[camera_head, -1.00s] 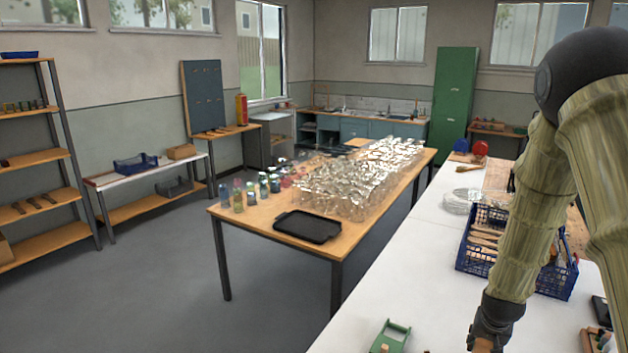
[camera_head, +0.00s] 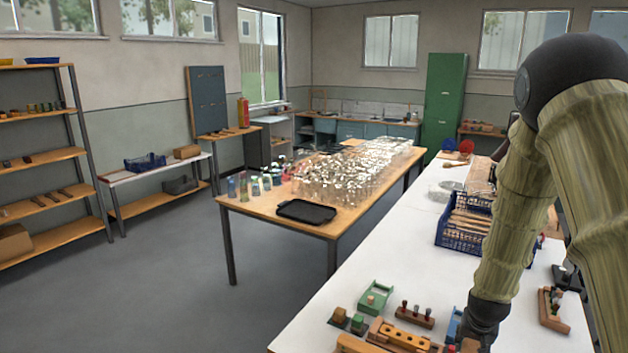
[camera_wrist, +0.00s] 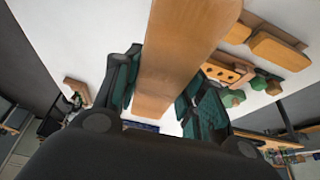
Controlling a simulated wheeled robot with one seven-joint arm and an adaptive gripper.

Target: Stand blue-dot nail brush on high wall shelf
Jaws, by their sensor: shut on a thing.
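My gripper (camera_wrist: 163,92) is shut on a long, plain wooden block-like piece (camera_wrist: 180,45) in the wrist view, with one green-black finger on each side. The piece looks like the body of a brush. No blue dot or bristles show on the face I see. In the head view my gripper (camera_head: 472,335) is low over the white bench, cut by the bottom edge, and the held piece is mostly hidden. A tall shelf rack (camera_head: 88,140) stands against the left wall; its upper boards bear small objects. I cannot tell whether it is the high wall shelf.
The white bench (camera_head: 330,300) bears wooden blocks (camera_head: 395,335), a green holder (camera_head: 374,297) and a blue crate (camera_head: 463,238) close to my arm. A wooden table (camera_head: 270,210) with glassware and a black tray (camera_head: 306,212) stands beyond. The grey floor at left is clear.

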